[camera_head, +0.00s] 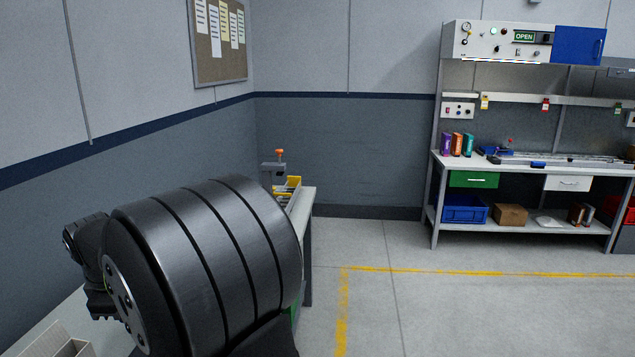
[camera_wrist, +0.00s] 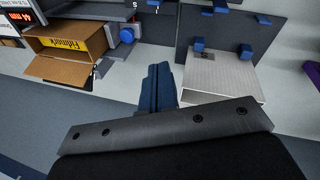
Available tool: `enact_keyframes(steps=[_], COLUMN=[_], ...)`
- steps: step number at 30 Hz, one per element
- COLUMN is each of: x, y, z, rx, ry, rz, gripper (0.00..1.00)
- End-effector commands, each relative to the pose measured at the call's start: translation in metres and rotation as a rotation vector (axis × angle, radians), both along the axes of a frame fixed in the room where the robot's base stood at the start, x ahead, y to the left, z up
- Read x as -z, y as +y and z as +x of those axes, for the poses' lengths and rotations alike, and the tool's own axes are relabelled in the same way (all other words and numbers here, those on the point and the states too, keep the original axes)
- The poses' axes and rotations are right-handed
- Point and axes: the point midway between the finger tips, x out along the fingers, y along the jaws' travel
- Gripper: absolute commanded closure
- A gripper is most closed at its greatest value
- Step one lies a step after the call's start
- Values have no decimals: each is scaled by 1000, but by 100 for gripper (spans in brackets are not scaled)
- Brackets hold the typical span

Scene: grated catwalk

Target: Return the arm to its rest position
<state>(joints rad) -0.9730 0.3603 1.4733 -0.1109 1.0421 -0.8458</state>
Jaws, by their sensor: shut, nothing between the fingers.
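My gripper (camera_wrist: 157,88) shows in the wrist view as two dark blue fingers pressed together, with nothing between them. They point away from the camera, over a pale surface. In the head view a large black ribbed part of my arm fills the lower left and hides much of the bench. The fingers cannot be made out in that view.
In the wrist view an open cardboard box (camera_wrist: 55,67) with a yellow label lies left of the fingers, and a silver block (camera_wrist: 222,78) sits to their right. In the head view a workbench (camera_head: 555,168) stands at the right. Grey floor (camera_head: 420,310) lies open before it.

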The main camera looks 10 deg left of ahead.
Motion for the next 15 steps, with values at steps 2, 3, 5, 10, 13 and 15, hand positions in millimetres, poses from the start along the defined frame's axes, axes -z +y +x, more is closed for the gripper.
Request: enact_keyframes(steps=[2,3,5,10,13,15], x=[-1,-2,-2,-3,-4,-4], y=[-1,-2,-2,-3,-4,-4], z=[1,2,3,4,4,4], rx=[63,93,135,222,250,259], ry=[13,19,28,49,55,57], rz=[21,31,45,73,83,86], gripper=[100,100,100,100,100,100])
